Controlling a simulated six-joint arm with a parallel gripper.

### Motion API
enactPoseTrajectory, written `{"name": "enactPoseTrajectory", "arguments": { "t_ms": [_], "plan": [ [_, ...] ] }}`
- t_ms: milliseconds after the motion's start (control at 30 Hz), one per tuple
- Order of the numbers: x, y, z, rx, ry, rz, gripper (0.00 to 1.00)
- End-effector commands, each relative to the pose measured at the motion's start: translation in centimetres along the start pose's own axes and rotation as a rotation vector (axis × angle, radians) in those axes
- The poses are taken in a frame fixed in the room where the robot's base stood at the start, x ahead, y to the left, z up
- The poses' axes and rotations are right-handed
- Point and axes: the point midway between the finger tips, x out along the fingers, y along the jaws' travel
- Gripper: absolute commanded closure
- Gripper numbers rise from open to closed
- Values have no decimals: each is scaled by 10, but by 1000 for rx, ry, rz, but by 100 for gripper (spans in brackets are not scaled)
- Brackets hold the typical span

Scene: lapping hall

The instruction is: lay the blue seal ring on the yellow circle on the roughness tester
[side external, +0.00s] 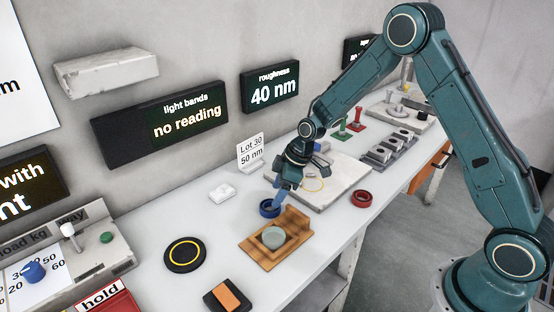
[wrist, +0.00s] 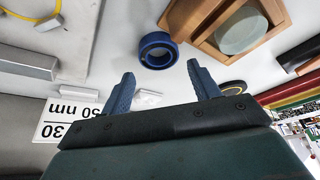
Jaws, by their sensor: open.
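The blue seal ring (side external: 269,208) lies flat on the white bench, between the wooden block and the roughness tester. In the wrist view the blue ring (wrist: 158,51) sits just beyond my fingertips, roughly centred between them. My gripper (side external: 281,201) is open and empty, low at the ring; contact cannot be told. Both blue fingers show in the wrist view (wrist: 161,70). The roughness tester (side external: 337,196) is a pale flat plate behind and right of the ring. Part of the circle shows in the wrist view (wrist: 32,18), top left.
A wooden holder (side external: 262,254) with a grey-green disc is close in front of the ring. A red ring (side external: 362,196) lies right of the tester. A black disc with a yellow ring (side external: 185,254) is at left. A lot card (side external: 251,152) stands behind.

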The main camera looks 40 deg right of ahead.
Motion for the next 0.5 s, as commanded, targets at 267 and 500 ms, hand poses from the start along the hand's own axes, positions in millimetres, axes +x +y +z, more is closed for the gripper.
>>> {"name": "enactPoseTrajectory", "arguments": {
  "t_ms": [267,500],
  "plan": [
    [22,1,1,0,-2,-2,39],
    [46,1,1,0,-1,-1,39]
  ]
}}
